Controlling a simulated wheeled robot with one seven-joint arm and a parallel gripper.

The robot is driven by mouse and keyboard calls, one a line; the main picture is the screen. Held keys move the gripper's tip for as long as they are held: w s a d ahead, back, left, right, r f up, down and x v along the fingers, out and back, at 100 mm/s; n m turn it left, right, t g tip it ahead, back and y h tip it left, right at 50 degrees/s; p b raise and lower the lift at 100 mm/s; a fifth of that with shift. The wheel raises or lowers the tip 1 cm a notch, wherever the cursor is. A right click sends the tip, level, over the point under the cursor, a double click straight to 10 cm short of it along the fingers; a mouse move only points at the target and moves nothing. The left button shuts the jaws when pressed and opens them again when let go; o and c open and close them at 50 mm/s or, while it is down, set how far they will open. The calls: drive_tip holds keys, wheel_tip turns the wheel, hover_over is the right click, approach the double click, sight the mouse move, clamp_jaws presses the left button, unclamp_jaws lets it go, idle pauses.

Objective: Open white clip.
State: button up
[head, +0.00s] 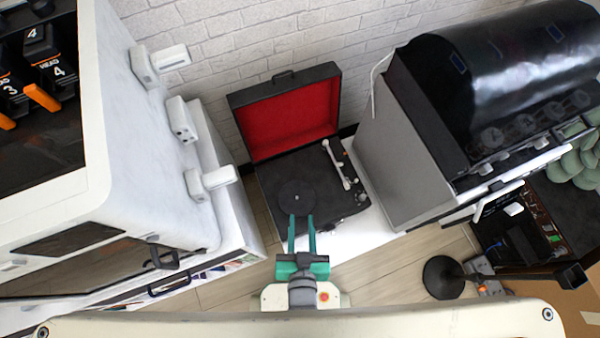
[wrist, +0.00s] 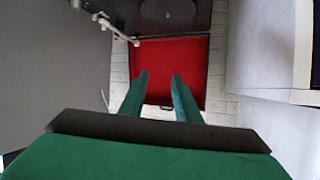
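I cannot tell for sure which part is the white clip. A slim white tonearm (head: 340,165) with a small white piece lies on the right of the open record player's black deck (head: 275,181). It also shows at the top left of the wrist view (wrist: 110,25). White fittings (head: 208,182) also stick out from the white machine's side at the left. My gripper (head: 301,218) has two green fingers, apart and with nothing between them. In the head view the fingertips overlap the deck's front near the dark round platter (head: 296,197). In the wrist view my gripper (wrist: 160,76) appears in front of the red lid lining.
The record player's red-lined lid (head: 290,115) stands open against the brick wall. The white machine (head: 130,180) stands left, a grey cabinet with a black drum (head: 410,150) right. A black round-based stand (head: 443,277) is on the floor at right. Wooden floor shows around my gripper.

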drive_tip(key=shift+s+a+r, duration=0.1)
drive_tip(key=shift+s+r, duration=0.35)
drive_tip(key=shift+r, duration=0.15)
